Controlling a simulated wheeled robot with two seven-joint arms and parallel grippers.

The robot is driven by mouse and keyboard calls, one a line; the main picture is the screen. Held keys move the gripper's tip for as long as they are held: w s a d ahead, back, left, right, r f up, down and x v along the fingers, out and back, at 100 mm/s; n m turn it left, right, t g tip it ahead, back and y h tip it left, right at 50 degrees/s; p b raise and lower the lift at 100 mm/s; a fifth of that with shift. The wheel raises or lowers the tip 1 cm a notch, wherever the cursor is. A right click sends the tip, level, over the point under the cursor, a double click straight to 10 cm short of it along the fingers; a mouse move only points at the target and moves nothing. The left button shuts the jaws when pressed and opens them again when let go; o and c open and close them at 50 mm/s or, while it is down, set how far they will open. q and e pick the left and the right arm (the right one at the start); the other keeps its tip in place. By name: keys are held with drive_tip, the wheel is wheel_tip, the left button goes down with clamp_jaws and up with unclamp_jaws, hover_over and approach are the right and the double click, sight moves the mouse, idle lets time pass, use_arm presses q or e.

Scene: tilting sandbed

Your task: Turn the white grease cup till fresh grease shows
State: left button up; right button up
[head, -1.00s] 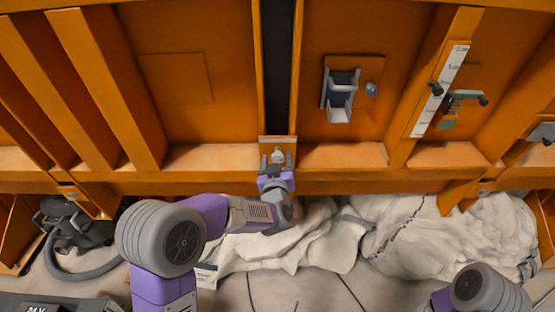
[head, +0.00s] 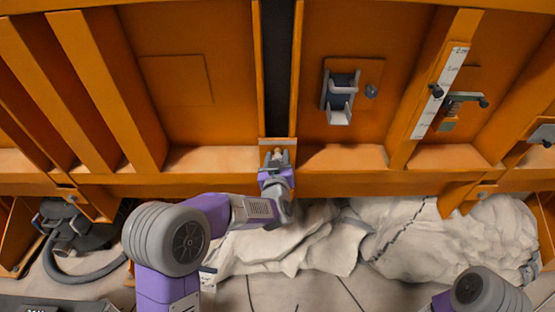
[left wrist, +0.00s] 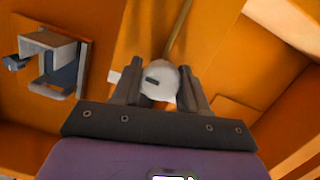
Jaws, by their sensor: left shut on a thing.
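The white grease cup (left wrist: 160,82) is a round, pale cap with a short dark mark on its face, seen in the left wrist view. It sits at the foot of the dark vertical slot in the orange wall. My left gripper (left wrist: 160,90) is shut on it, one finger on either side. In the head view my left gripper (head: 277,158) reaches up to the small pale plate (head: 264,143) there, and the fingers hide most of the cup. No fresh grease can be made out. My right gripper is out of view; only part of that arm shows at the lower right.
A grey bracket with a dark block (head: 340,92) juts from the wall right of the slot. A white scale strip (head: 440,92) and a clamp (head: 463,98) are farther right. Pale crumpled sheeting (head: 310,240) lies below the ledge. A black hose (head: 75,268) is at lower left.

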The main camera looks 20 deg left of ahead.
use_arm(q)
drive_tip(key=shift+d+r+m+y+p, duration=0.15)
drive_tip(key=shift+m+y+p, duration=0.15)
drive_tip(key=shift+m+p, duration=1.05)
drive_tip(key=m+p, duration=0.2)
drive_tip(key=shift+y+p, duration=0.3)
drive_tip(key=shift+y, duration=0.1)
drive_tip(key=m+y+p, duration=0.1)
drive_tip(key=m+p, duration=0.2)
drive_tip(key=m, duration=0.1)
drive_tip(key=shift+p, duration=0.3)
drive_tip(key=o, duration=1)
drive_tip(key=shift+f, duration=0.2)
drive_tip(key=v, duration=0.7)
drive_tip(key=shift+s+d+p, duration=0.2)
drive_tip(key=shift+d+p, duration=0.05)
drive_tip(key=shift+p, duration=0.15)
